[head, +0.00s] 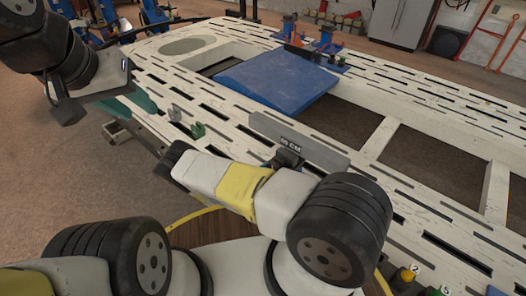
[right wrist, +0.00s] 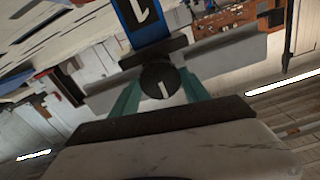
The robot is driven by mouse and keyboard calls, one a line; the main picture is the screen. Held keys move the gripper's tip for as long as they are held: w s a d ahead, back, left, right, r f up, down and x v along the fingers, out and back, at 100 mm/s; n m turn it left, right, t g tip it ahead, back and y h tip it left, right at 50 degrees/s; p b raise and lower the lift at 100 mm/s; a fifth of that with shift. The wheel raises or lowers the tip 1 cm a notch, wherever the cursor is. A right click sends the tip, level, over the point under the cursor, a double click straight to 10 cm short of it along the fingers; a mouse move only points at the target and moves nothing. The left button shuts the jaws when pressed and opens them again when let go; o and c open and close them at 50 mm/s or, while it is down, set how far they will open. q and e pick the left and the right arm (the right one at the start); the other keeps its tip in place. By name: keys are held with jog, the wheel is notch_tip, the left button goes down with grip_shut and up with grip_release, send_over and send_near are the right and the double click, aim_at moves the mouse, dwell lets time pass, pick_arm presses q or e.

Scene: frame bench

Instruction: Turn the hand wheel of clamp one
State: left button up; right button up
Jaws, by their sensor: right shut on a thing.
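In the right wrist view, clamp one (right wrist: 145,38) has a blue body with a white 1 on it. Its round black hand wheel (right wrist: 160,80), with a white mark on its face, sits between the teal fingers of my right gripper (right wrist: 161,91). The gripper is shut on the wheel. In the head view my right arm crosses the middle in front of the bench, and I cannot make out the wheel or the fingers there. My left gripper (head: 68,108) hangs at the upper left, beside the bench edge and away from the clamp; its finger opening is unclear.
The white slotted bench (head: 425,95) carries a blue panel (head: 275,80) and a grey bar (head: 300,138). Blue and orange fixtures (head: 325,38) stand on its far side. Numbered knobs (head: 408,274) sit at the near right.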

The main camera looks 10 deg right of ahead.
jog(key=o, duration=1.4)
jog(key=v, duration=0.8)
